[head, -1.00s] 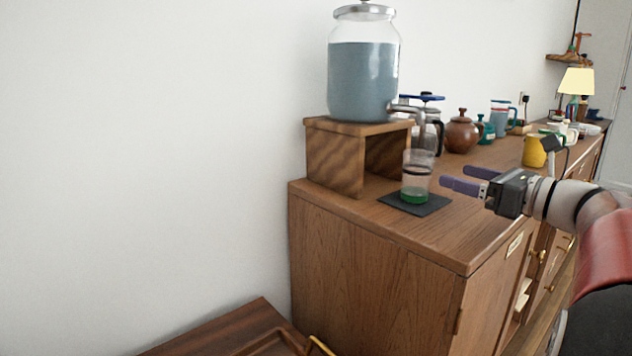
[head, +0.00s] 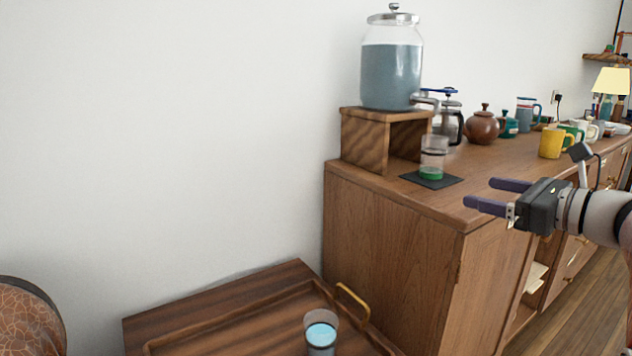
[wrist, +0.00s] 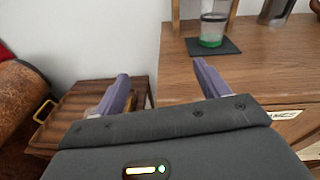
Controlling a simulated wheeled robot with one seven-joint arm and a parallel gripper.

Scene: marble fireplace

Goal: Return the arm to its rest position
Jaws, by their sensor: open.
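My gripper (head: 490,195) is open and empty, held in the air in front of the wooden sideboard (head: 385,235) at about the height of its top. Its two purple fingers point left in the head view. In the wrist view the spread fingers (wrist: 160,95) show with nothing between them but the background. A clear glass with green at its base (head: 433,158) stands on a dark square mat (head: 448,182) on the sideboard, apart from the fingers. The glass and mat also show at the top of the wrist view.
A large jar of blue-grey liquid (head: 391,75) with a tap stands on a wooden riser (head: 365,143). A teapot (head: 482,128) and yellow mug (head: 550,143) stand farther along. A low tray table (head: 215,305) holds a cup of blue liquid (head: 321,335).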

